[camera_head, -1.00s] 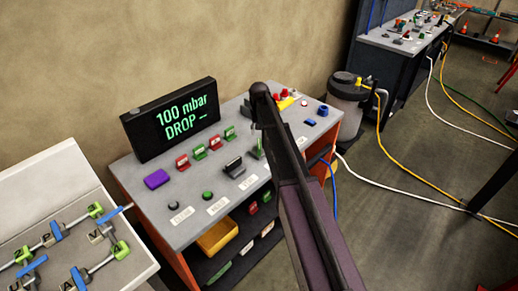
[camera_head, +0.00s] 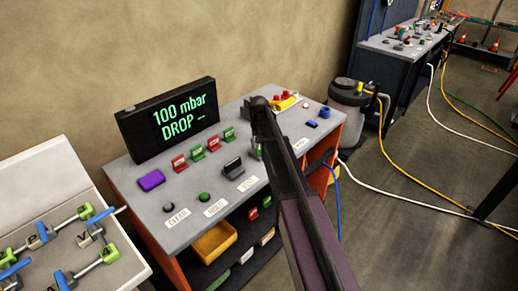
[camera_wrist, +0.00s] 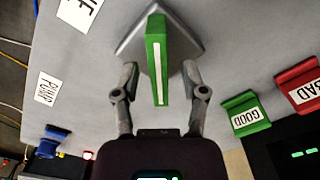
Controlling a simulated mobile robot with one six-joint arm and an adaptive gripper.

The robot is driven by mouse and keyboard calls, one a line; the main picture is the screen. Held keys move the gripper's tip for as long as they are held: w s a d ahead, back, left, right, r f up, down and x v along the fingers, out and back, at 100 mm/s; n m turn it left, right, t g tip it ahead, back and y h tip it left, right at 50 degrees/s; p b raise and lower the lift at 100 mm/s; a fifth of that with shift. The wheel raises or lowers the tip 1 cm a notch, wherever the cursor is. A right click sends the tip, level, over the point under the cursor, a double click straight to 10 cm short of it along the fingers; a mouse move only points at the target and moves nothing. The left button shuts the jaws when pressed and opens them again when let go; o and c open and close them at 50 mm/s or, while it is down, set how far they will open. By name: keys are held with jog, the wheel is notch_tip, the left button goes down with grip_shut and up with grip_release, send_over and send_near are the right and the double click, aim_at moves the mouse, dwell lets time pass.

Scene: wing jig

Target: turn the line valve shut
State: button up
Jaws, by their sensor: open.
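The line valve shows in the wrist view as a green handle (camera_wrist: 157,60) with a white stripe, standing on a grey diamond-shaped base (camera_wrist: 188,28). My gripper (camera_wrist: 160,72) is open, with one finger on each side of the handle. Gaps show between the fingers and the handle. In the head view my gripper (camera_head: 259,104) is over the right part of the grey bench top, and my arm hides most of the valve. Whether the fingers are level with the handle is hard to tell.
Red and green tags (camera_head: 213,143) stand left of my gripper on the bench top (camera_head: 195,185). Behind them is a black display (camera_head: 170,120) reading "100 mbar DROP". A purple block (camera_head: 151,180) lies at the left.

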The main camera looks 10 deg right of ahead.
jog(key=shift+f, duration=0.25)
grip_shut()
jog(key=shift+m, duration=0.5)
jog(key=m, duration=0.8)
dwell(0.4)
dwell(0.4)
